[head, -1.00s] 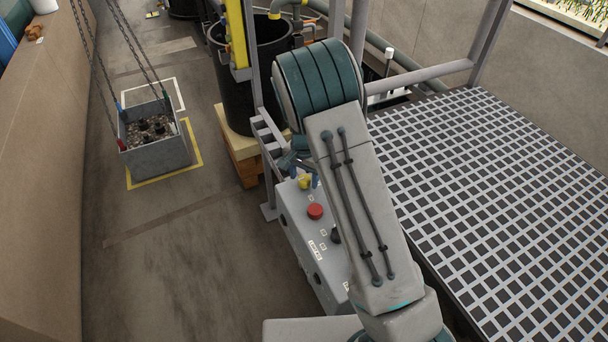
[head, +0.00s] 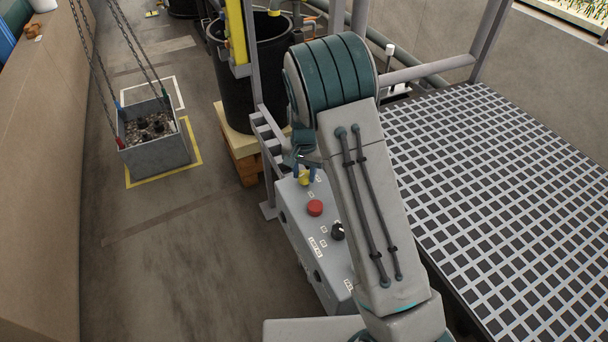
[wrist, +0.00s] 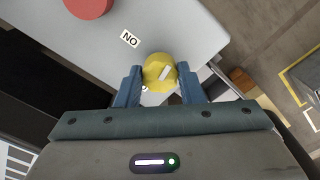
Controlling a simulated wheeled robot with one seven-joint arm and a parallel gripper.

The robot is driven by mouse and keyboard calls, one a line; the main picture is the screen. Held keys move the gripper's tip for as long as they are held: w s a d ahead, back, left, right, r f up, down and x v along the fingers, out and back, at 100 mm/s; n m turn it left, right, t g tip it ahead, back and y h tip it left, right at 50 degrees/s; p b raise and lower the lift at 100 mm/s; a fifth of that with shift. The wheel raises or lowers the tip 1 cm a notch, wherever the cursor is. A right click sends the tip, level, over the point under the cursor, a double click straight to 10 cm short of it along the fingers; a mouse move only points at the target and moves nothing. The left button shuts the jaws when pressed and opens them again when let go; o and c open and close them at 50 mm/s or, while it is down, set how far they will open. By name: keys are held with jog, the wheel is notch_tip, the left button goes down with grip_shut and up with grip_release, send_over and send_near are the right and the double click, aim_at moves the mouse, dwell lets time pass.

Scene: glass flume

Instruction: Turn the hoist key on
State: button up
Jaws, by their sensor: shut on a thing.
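A yellow hoist key (wrist: 160,72) sits on the grey control box (head: 287,206), near the box's far end. A pale bar on the knob's top stands tilted in the wrist view. My gripper (wrist: 160,85) is shut on the yellow key, with one blue finger on each side of it. In the head view the key (head: 304,178) shows partly between my gripper's blue fingers (head: 305,173). A white label reading "NO" (wrist: 130,39) lies beside the key in the wrist view.
A red button (head: 315,208) and a black knob (head: 337,231) are on the same box. A grey crate (head: 156,152) hangs on chains at the left. A black tub (head: 262,70) on wooden blocks stands behind, and a metal grating (head: 505,190) lies to the right.

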jog(key=n+b, duration=0.2)
jog(key=n, duration=0.1)
jog(key=shift+f+n, duration=0.15)
jog(key=shift+n, duration=0.15)
jog(key=n+b, duration=0.2)
jog(key=n, duration=0.2)
jog(key=shift+n+b, duration=0.3)
jog(key=shift+b, duration=0.1)
jog(key=n+b, duration=0.1)
jog(key=n, duration=0.3)
jog(key=shift+r+n, duration=0.2)
jog(key=shift+n, duration=1.5)
jog(key=shift+w, duration=0.1)
jog(key=o, duration=1)
